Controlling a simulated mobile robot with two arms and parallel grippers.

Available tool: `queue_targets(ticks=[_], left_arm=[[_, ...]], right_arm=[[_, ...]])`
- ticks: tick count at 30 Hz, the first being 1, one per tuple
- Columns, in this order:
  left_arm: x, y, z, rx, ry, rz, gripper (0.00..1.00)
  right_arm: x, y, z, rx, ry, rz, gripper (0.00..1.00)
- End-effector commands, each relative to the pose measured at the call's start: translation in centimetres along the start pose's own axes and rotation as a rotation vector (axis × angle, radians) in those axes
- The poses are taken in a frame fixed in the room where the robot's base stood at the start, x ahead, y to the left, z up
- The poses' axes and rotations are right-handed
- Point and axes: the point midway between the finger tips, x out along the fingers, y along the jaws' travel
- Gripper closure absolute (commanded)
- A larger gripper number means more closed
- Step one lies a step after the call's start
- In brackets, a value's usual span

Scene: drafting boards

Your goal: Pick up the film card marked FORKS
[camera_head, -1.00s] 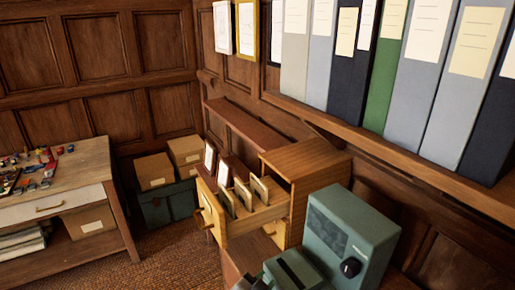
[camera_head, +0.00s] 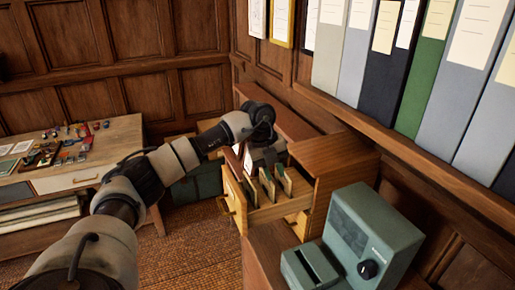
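An open wooden drawer (camera_head: 285,209) juts from a small cabinet (camera_head: 345,165) and holds several upright cards. Green-edged cards stand in a row, such as this one (camera_head: 268,186). No marking on them is legible, so I cannot tell which is FORKS. My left arm comes in from the lower left, and its dark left gripper (camera_head: 267,156) is over the far part of the drawer, behind the nearer cards. Its fingertips are not clear, nor whether it touches a card. A white-faced card (camera_head: 247,162) shows partly beside it. My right gripper is out of view.
A green viewer with a black knob (camera_head: 372,234) stands right of the drawer, close to it. A shelf of tall binders (camera_head: 432,72) overhangs the right. A desk with small items (camera_head: 90,182) is at the left. Brown carpet lies between.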

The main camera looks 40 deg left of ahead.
Motion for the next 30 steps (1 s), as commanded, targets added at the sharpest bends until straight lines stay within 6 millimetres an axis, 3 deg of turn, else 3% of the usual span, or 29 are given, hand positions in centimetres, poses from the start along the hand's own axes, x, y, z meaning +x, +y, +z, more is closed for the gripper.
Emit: queue_targets(ticks=[1, 4, 10, 17, 30], left_arm=[[-2.1, 1.5, 1.4, -0.055, -0.05, 0.069, 0.74], [-4.5, 3.8, 3.0, -0.141, -0.111, 0.17, 0.74], [-6.0, 5.6, 3.9, -0.208, -0.152, 0.241, 0.74], [-4.3, 6.0, 4.1, -0.205, -0.15, 0.24, 0.74], [1.7, 7.5, 4.8, -0.203, -0.148, 0.239, 0.74]], right_arm=[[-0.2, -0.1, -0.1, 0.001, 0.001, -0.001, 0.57], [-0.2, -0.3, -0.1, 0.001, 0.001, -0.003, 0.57], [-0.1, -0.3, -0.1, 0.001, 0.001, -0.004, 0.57], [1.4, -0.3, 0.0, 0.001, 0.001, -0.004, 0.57], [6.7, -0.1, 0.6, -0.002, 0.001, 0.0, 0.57]])
